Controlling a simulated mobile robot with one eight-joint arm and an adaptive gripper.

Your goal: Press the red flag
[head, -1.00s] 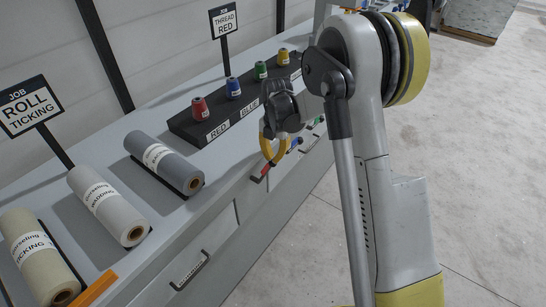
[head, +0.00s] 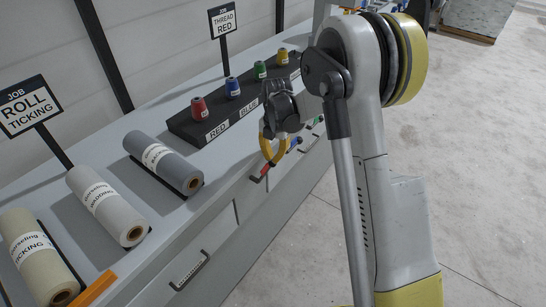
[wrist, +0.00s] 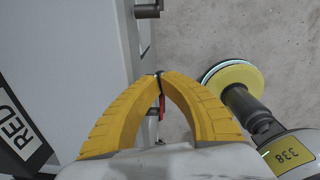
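The red flag (head: 263,173) is a small red piece on the front of the cabinet, below the red end of the thread rack. In the wrist view the red flag (wrist: 162,103) shows as a narrow red strip between my yellow fingers. My gripper (head: 272,162) points down just in front of the cabinet, close over the flag. In the wrist view my gripper (wrist: 159,74) has its fingertips together, with no object clearly held. Whether the fingertips touch the flag I cannot tell. Part of the flag is hidden by the fingers.
A blue flag (head: 295,143) and a green flag (head: 317,121) sit farther along the cabinet front. A black rack (head: 183,124) holds coloured thread cones. Fabric rolls (head: 107,205) lie on the counter at left. A drawer handle (head: 190,270) sticks out. Floor at right is clear.

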